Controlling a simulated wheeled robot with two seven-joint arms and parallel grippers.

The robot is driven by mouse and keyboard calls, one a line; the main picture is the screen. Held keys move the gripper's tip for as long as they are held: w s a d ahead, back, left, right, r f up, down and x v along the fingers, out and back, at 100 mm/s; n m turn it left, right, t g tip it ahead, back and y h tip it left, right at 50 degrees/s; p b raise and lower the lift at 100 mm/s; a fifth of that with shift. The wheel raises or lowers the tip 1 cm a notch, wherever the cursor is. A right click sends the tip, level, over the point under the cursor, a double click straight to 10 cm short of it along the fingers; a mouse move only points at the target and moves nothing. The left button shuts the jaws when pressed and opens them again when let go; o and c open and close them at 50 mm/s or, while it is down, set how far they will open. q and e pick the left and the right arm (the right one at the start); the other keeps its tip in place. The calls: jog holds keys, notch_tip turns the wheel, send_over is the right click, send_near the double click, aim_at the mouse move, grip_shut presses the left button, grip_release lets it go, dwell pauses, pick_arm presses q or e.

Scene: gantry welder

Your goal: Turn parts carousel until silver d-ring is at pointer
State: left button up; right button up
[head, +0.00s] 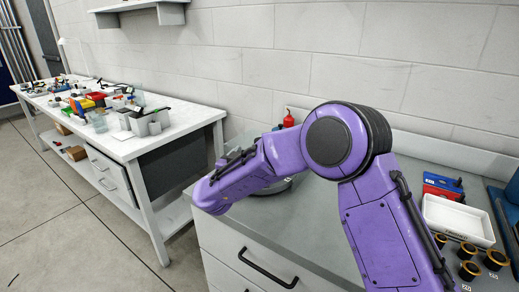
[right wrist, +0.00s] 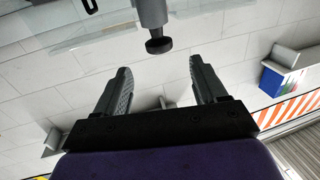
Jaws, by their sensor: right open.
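My right arm reaches in from the right of the head view, over the grey counter (head: 310,235), and hides much of what stands behind it. Part of a round grey rim (head: 284,185) shows just under my forearm; it may be the parts carousel, but most of it is covered. I cannot make out the silver d-ring or the pointer. In the right wrist view my right gripper (right wrist: 160,65) is open, with nothing between its fingers. A grey post with a dark round knob (right wrist: 158,45) is just beyond the fingertips, roughly in line with the gap. My left gripper is not in view.
A small red object (head: 289,119) stands near the wall behind my arm. At the right are a white tray (head: 458,222), blue and red boxes (head: 440,190) and several black-and-gold cups (head: 468,270). A cluttered white workbench (head: 190,122) stands at the left, across a floor gap.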

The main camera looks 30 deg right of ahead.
jog(key=p+x, duration=0.1)
jog(key=x, duration=0.9)
jog(key=shift+d+r, duration=0.1)
grip_shut()
